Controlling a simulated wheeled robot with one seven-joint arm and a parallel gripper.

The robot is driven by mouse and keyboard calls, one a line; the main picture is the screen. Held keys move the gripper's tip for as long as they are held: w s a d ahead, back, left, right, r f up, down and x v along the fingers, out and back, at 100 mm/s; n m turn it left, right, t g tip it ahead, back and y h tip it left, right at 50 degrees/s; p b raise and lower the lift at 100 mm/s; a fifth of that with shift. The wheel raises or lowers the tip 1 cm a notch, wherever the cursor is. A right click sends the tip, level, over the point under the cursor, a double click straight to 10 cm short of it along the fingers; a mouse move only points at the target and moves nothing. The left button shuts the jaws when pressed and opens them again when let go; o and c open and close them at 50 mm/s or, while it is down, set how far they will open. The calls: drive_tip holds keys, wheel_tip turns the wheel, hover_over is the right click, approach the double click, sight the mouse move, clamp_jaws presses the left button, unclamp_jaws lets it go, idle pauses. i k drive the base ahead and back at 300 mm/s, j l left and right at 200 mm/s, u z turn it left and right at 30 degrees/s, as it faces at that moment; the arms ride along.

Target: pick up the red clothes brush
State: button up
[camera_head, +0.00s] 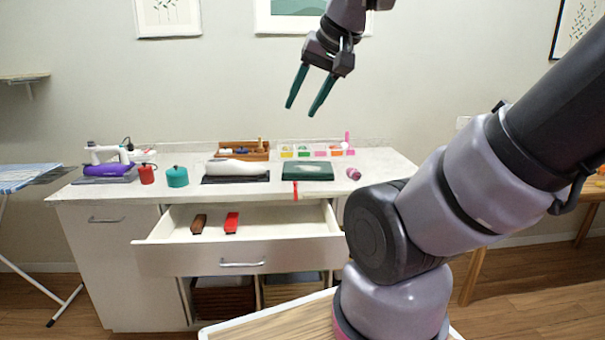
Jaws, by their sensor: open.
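The red clothes brush (231,222) lies in the open drawer (285,219) below the counter, toward the left of the drawer. A brown brush (198,224) lies just to its left, with a small gap between them. My gripper (307,106) is open and empty. It is held high in front of the wall, above the counter, up and to the right of the red brush in the picture. Its two teal fingers point down and are apart.
The drawer's right part is empty. An ironing board (24,177) stands left.

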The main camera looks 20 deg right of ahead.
sight(232, 223)
drive_tip(key=i+u, duration=0.25)
drive_tip(key=i, duration=0.15)
drive_tip(key=i+u, duration=0.3)
drive_tip(key=i, duration=0.15)
